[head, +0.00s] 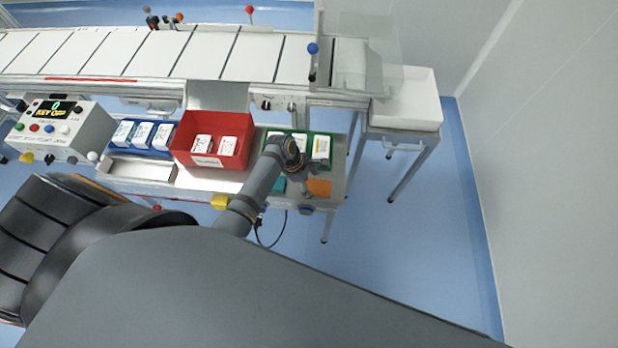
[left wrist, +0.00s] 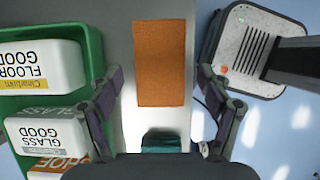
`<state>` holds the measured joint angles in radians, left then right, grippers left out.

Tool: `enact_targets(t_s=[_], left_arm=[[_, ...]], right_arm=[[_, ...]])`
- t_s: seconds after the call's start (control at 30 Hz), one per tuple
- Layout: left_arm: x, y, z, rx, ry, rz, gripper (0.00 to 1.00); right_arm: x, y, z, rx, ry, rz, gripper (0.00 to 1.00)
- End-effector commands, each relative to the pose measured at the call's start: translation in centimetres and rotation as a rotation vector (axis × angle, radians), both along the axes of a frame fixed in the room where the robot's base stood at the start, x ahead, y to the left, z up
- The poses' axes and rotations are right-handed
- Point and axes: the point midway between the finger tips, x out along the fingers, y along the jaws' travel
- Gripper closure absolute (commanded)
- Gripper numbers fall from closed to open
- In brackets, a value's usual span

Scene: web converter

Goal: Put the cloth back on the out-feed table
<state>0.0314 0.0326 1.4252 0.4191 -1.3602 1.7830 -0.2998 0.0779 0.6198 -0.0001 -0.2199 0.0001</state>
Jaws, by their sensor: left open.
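A flat orange rectangle (head: 319,187), which looks like the cloth, lies on the light lower table (head: 219,181) near its right end. In the left wrist view the orange cloth (left wrist: 160,63) lies flat, ahead of and between my fingers. A small teal piece (head: 279,184) lies to its left; the wrist view shows the teal piece (left wrist: 162,142) at the bottom, partly hidden by my gripper. My left gripper (head: 301,180) is above this table end, open with nothing between its fingers (left wrist: 160,88). My right gripper is not in view.
A green crate (left wrist: 92,60) with white labelled packs stands beside the orange piece. A red bin (head: 208,173) and a blue crate (head: 159,151) stand further left. Floor on the right is clear.

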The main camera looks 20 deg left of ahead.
Motion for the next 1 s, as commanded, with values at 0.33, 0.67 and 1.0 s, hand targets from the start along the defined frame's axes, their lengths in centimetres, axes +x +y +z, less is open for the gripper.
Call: enact_targets(t_s=[0.33,0.67,1.0], left_arm=[[-0.7,3.0,7.4,0.004,-0.005,-0.001,0.22],[-1.2,4.2,10.7,-0.001,-0.001,-0.001,0.22],[-1.2,4.2,10.7,-0.001,0.0,0.0,0.22]], right_arm=[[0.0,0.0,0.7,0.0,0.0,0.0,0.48],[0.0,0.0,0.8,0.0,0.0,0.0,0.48],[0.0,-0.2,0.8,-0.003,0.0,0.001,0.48]])
